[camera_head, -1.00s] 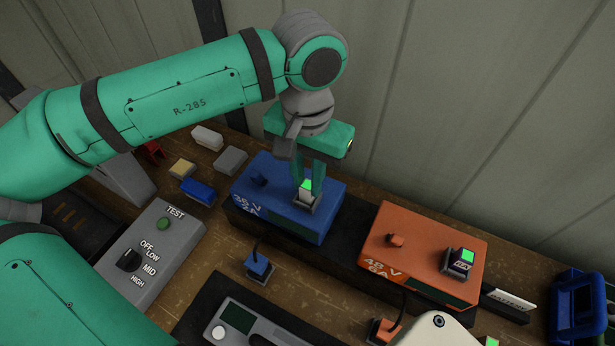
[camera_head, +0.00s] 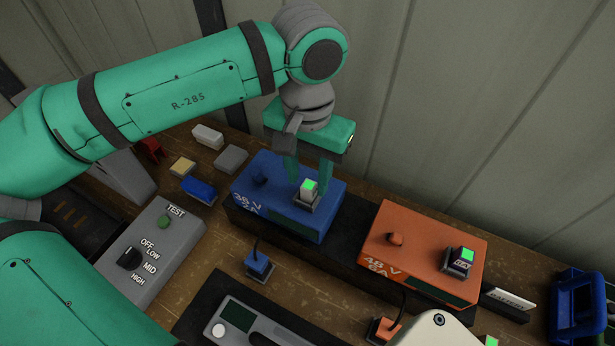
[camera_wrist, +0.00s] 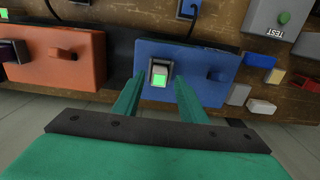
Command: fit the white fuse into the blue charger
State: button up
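The blue charger (camera_head: 275,190), marked 36 V, stands on a dark strip on the bench; it also shows in the wrist view (camera_wrist: 200,58). The white fuse (camera_head: 308,189), with a green top, stands upright in the grey socket on the charger's right side. In the wrist view the fuse (camera_wrist: 160,76) sits inside the socket's frame; how deep it sits I cannot tell. My gripper (camera_head: 308,172) is just above and around the fuse. Its fingers (camera_wrist: 155,88) are spread apart, with a visible gap on each side of the fuse.
An orange charger (camera_head: 425,250) with a dark, green-topped fuse (camera_head: 461,259) stands to the right. A grey test box (camera_head: 150,255) with a dial is at the left. A blue bin (camera_head: 577,308) is at the far right. Small blocks lie behind the test box, and the wall is close behind.

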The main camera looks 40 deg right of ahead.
aim_at(308, 185)
notch_tip(308, 185, up, 11)
dwell(0.4)
jog(key=shift+w, duration=0.1)
dwell(0.3)
